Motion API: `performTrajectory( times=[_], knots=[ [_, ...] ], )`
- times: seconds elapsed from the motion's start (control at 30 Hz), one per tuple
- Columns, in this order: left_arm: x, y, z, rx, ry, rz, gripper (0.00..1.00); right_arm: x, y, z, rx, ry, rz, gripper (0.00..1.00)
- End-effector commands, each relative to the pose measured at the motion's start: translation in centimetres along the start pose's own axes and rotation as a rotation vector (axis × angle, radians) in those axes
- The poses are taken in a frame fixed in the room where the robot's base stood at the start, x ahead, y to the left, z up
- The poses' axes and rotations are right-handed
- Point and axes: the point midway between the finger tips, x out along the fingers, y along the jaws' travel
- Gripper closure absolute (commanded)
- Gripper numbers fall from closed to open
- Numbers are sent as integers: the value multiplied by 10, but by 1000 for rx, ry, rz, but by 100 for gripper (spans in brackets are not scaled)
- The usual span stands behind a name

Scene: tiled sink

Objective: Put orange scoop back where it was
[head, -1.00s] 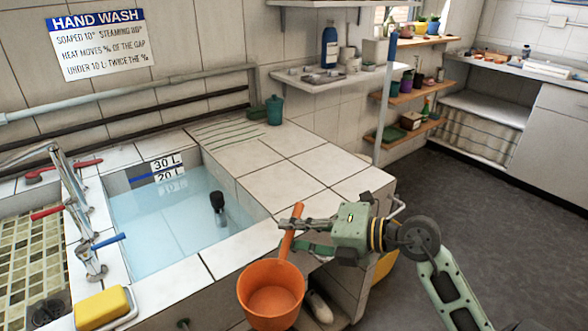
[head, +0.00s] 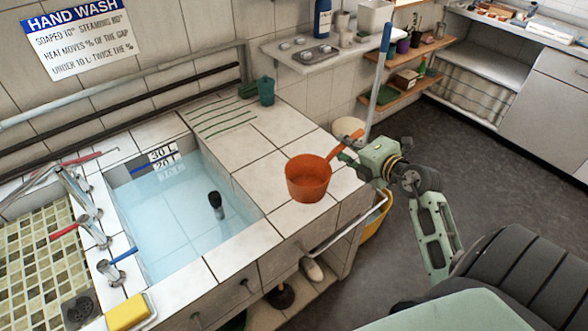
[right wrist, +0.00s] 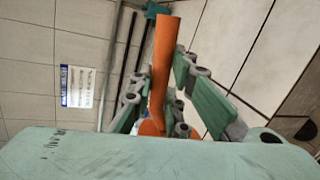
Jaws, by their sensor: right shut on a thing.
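The orange scoop (head: 308,181) is at the tiled counter's right part, its bowl upright with the open top facing up. Its handle runs up and right to my right gripper (head: 352,146), which is shut on it. I cannot tell whether the bowl touches the tiles or hangs just above them. In the right wrist view the orange handle (right wrist: 164,75) stands between the green fingers, with part of the bowl low behind them. My left gripper is not in view.
The water-filled basin (head: 180,215) with a dark object in it lies left of the scoop. A grey rail (head: 345,226) runs along the counter front. A yellow sponge (head: 127,313) sits at front left. The counter's back is mostly clear.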

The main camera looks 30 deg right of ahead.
Motion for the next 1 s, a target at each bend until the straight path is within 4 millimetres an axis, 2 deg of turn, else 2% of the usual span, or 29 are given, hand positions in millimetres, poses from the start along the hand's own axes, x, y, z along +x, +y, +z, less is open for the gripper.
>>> performTrajectory(
  times=[0.3,0.43,0.63,0.83,1.0],
  knots=[
    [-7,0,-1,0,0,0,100,79,-14,-25,2,3,3,100],
    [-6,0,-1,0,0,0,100,102,-19,-32,1,2,3,100],
    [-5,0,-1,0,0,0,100,116,-27,-37,-2,2,1,100],
    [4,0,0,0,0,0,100,125,-56,-44,-2,3,-1,100],
    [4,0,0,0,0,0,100,126,-60,-44,-2,2,2,100]
  ],
)
